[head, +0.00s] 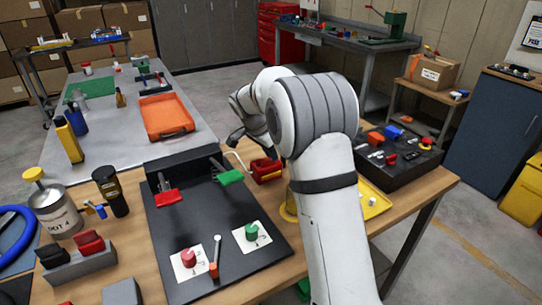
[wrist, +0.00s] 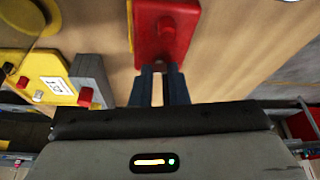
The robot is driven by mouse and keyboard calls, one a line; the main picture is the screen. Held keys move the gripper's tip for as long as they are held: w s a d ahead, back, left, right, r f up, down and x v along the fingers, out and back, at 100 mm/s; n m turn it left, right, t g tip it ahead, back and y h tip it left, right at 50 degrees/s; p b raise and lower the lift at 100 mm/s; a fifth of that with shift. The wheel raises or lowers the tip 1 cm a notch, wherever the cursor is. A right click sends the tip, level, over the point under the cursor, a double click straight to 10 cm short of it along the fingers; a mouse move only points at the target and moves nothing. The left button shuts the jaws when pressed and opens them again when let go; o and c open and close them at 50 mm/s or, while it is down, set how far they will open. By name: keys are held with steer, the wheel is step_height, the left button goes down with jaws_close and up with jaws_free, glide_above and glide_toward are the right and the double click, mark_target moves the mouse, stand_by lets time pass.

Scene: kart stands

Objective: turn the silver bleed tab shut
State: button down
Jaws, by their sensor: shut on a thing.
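A red block (head: 266,170) sits on the wooden bench just left of my arm. In the wrist view the red block (wrist: 166,35) carries a round red knob. My gripper (wrist: 160,72) is at the lower edge of this block, its two dark fingers close together with a thin gap between them. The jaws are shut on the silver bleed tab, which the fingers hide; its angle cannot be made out. In the head view my arm covers most of the gripper.
A black board (head: 190,215) with red and green levers and knobs lies left of the block. In the wrist view a yellow labelled piece (wrist: 45,72) and a grey block (wrist: 92,75) stand left of the fingers. A yellow tray (head: 376,198) lies right of my arm.

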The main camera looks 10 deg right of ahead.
steer(key=shift+w+m+g+h, duration=0.1)
steer(key=shift+m+g+h, duration=0.25)
steer(key=shift+m, duration=0.95)
steer(key=c, duration=1.4)
jaws_free()
steer(key=w+v, duration=0.1)
steer(key=v, duration=0.6)
steer(key=shift+s+a+r, duration=0.15)
steer(key=shift+s+r, duration=0.25)
steer(key=shift+s, duration=0.1)
